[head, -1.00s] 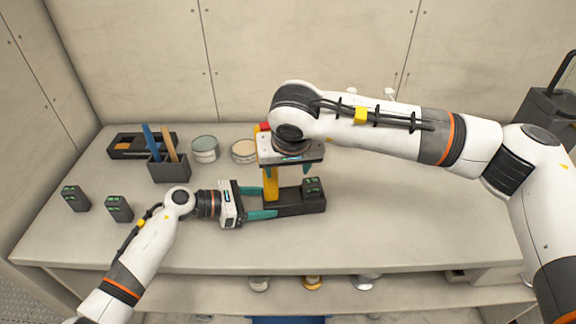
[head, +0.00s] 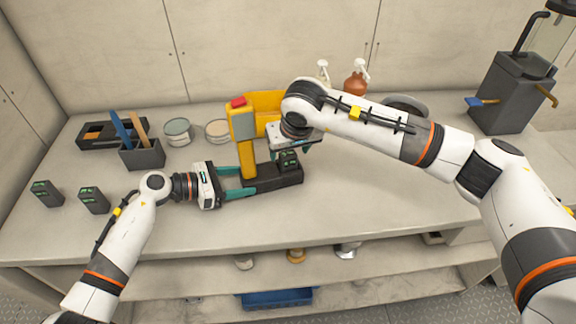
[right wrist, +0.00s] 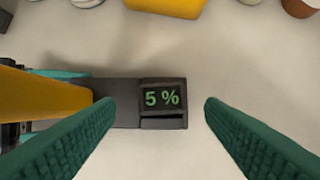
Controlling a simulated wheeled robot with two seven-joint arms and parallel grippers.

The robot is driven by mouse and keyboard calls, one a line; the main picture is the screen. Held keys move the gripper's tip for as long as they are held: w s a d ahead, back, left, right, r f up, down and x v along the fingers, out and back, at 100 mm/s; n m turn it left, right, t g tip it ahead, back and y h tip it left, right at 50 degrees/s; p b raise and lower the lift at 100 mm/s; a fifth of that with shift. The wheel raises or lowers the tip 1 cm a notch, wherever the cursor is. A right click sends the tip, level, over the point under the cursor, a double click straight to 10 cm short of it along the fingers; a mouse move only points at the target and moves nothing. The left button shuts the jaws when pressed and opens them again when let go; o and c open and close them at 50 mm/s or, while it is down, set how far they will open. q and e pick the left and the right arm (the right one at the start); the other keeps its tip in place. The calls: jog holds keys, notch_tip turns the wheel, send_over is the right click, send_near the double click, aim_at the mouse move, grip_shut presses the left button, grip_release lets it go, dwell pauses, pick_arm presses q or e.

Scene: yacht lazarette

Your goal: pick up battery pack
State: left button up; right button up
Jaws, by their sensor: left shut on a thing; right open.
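A yellow tool (head: 247,158) with a grey face and red top stands upright on a dark base (head: 262,178). My left gripper (head: 249,180) is shut on the tool's lower part from the left. A dark battery pack (head: 288,162) with a green display sits at the base's right end; in the right wrist view the pack (right wrist: 162,99) reads 5 %. My right gripper (right wrist: 160,105) is open above it, one finger on each side, with a gap on the right. Two similar packs, one at far left (head: 47,193) and one beside it (head: 94,200), stand on the bench.
A dark holder (head: 143,156) with blue and tan sticks, a dark tray (head: 97,137) and two tins, one (head: 177,131) further left, stand behind. A brown bottle (head: 355,85) and a grey bin (head: 507,95) are at the back right. The right front bench (head: 390,205) is clear.

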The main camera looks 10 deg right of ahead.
aim_at(288, 155)
jog(key=shift+x, duration=1.9)
jog(key=c, duration=1.1)
jog(key=shift+r, duration=0.1)
notch_tip(288, 155, up, 18)
jog(key=shift+f, duration=0.1)
pick_arm(q)
jog(key=o, duration=1.3)
jog(key=shift+c, duration=0.2)
